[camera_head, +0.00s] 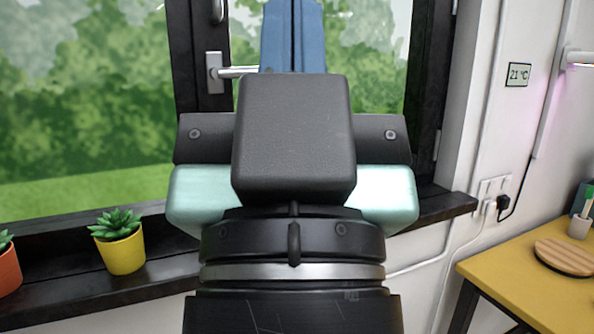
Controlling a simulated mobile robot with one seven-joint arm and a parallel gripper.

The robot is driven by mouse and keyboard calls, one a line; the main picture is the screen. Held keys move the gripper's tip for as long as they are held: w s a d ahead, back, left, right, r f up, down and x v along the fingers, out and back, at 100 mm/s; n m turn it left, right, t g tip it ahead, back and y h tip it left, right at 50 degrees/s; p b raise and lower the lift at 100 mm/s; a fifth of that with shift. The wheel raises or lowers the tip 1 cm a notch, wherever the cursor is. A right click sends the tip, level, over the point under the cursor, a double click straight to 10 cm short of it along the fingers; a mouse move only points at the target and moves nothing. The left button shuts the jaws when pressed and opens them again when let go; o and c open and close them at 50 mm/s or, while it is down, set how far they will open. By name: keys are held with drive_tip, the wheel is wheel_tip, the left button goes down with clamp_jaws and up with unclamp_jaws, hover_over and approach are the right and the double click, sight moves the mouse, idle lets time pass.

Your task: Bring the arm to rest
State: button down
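My gripper (292,36) fills the middle of the view, close to the camera and pointing up in front of the window. Its two blue fingers stand side by side with only a thin dark line between them, so it looks shut. A black block on my gripper hides the lower part of the fingers.
A dark-framed window (421,90) with a handle (214,72) is behind my arm. A yellow pot with a succulent (121,250) and an orange pot (9,274) stand on the sill. A yellow table (510,276) with a round wooden board (566,257) is at right.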

wheel_tip(320, 180, up, 13)
drive_tip(key=p, duration=1)
drive_tip(key=shift+w+d+f, duration=0.15)
drive_tip(key=shift+w+f, duration=0.05)
drive_tip(key=shift+w, duration=0.05)
